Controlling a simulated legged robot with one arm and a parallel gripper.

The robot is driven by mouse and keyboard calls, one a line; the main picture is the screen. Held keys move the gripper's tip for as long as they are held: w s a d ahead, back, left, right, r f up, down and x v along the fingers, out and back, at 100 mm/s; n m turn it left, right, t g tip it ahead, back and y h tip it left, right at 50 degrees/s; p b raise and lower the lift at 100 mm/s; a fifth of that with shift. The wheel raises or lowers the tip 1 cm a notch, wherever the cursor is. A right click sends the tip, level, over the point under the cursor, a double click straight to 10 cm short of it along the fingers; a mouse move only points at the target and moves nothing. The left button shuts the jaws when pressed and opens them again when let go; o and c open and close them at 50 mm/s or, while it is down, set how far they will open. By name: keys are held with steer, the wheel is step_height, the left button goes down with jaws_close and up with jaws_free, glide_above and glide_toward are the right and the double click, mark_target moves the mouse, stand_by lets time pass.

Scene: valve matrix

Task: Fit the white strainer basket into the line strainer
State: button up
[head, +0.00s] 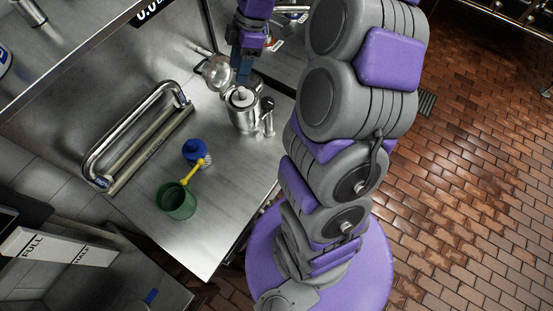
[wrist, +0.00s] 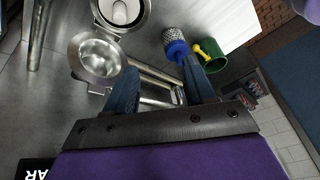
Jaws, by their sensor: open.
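The line strainer (head: 243,117) is a metal body standing on the steel bench, its round lid (head: 217,72) swung open at the upper left. A white piece (head: 241,96), apparently the strainer basket, shows in its mouth; how deep it sits I cannot tell. In the wrist view, the white basket (wrist: 124,11) shows inside the round opening at the top edge, with the bowl-like lid (wrist: 97,57) below it. My gripper (head: 242,74) is above and near the strainer. In the wrist view, my gripper (wrist: 158,84) has its two dark fingers apart with nothing held between them.
A blue piece (head: 194,150) lies on the bench near a yellow handle (head: 192,176) and a green cup (head: 176,201). In the wrist view a mesh cylinder (wrist: 174,35) adjoins the blue piece. A bent steel pipe (head: 130,128) stands left.

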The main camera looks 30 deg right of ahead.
steer(key=s+a+r+m+h, duration=0.1)
steer(key=s+a+r+m, duration=0.25)
steer(key=s+a, duration=0.4)
steer(key=s+a+f+m+h, duration=0.1)
steer(key=s+m, duration=0.4)
steer(key=s, duration=0.6)
steer(key=s+a+m+g+h, duration=0.1)
steer(key=s+m+h, duration=0.1)
steer(key=s+m, duration=0.4)
steer(key=s, duration=0.5)
steer(key=shift+s+f+g, duration=0.3)
steer(key=shift+s+f, duration=0.05)
steer(key=shift+s, duration=0.05)
